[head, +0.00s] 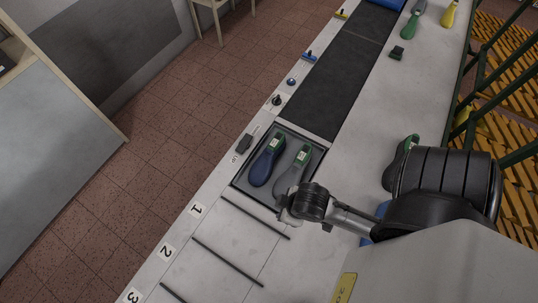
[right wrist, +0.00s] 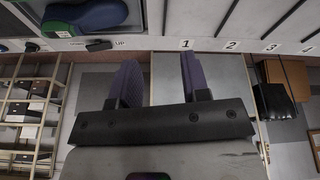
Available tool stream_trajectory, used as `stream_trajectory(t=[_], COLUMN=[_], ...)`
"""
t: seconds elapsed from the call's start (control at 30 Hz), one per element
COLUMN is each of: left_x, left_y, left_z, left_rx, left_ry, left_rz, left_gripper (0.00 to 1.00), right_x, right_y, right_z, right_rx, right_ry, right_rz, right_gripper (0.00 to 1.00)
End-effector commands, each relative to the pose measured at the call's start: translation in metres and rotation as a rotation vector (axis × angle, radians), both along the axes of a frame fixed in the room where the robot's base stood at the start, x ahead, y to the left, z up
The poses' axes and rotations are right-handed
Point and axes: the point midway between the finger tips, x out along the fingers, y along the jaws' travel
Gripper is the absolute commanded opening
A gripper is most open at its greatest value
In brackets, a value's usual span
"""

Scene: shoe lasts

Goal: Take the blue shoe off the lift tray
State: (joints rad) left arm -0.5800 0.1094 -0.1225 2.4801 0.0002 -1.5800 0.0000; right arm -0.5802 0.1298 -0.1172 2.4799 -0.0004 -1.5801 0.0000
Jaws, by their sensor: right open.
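The blue shoe (head: 264,168), a last with a green top, lies in the dark-rimmed lift tray (head: 239,183). A grey shoe (head: 291,177) with a green top lies right beside it. In the right wrist view the blue shoe (right wrist: 103,17) is at the top left, partly cut off by the frame. My right gripper (right wrist: 158,68) is open and empty, its two purple-padded fingers apart and below the shoe in that view. In the head view my right wrist is by the tray's near right corner; its fingers are hidden there. My left gripper is not in view.
Numbered slots with dark dividers (head: 228,262) lie on the bench nearer me. A dark belt (head: 335,80) runs beyond the tray. A black switch (head: 244,143) and knobs line the left edge. Green and yellow lasts (head: 413,22) stand at the far right.

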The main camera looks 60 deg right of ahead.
Motion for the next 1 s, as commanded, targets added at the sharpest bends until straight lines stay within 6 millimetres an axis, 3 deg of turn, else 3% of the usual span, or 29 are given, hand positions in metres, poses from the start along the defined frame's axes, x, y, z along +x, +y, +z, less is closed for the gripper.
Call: stream_trajectory(t=[0.3, 0.77, 1.0], left_x=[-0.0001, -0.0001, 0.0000], left_y=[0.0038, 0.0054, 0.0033], left_z=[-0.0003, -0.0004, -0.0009], left_rx=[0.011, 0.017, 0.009], left_ry=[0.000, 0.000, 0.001], left_rz=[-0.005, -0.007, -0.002], left_gripper=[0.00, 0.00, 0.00], right_x=[0.0000, 0.0000, 0.0012], right_y=[0.0037, 0.0051, 0.0027], right_z=[0.0002, 0.0004, 0.0001], right_rx=[0.011, 0.016, 0.007], right_ry=[0.000, 0.000, -0.004], right_rz=[-0.004, -0.005, -0.001], right_gripper=[0.43, 0.87, 0.88])
